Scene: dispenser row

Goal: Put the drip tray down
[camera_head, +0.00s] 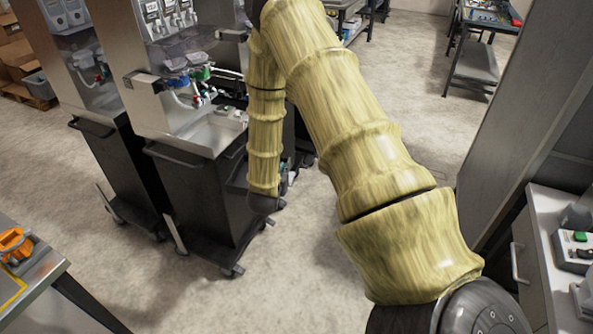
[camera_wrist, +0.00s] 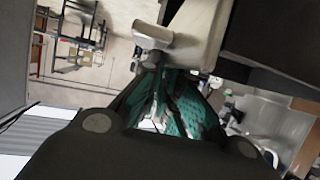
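My gripper (camera_wrist: 168,85) shows in the wrist view as dark fingers with teal pads that come close together toward their tips. A pale cream part with a grey rounded end (camera_wrist: 152,36) lies right at or just beyond the tips. I cannot tell whether it is between the fingers or behind them, nor whether it is the drip tray. In the head view my arm bends down in front of the dispenser row, and its far end hides most of my gripper. No separate drip tray can be made out with certainty there.
A dispenser (camera_head: 176,95) with coloured valves stands on a dark wheeled cart (camera_head: 195,195), close to my arm. Another dispenser is at its left. A table (camera_head: 35,285) with an orange part is at lower left, a grey cabinet (camera_head: 525,120) at right. The floor between is clear.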

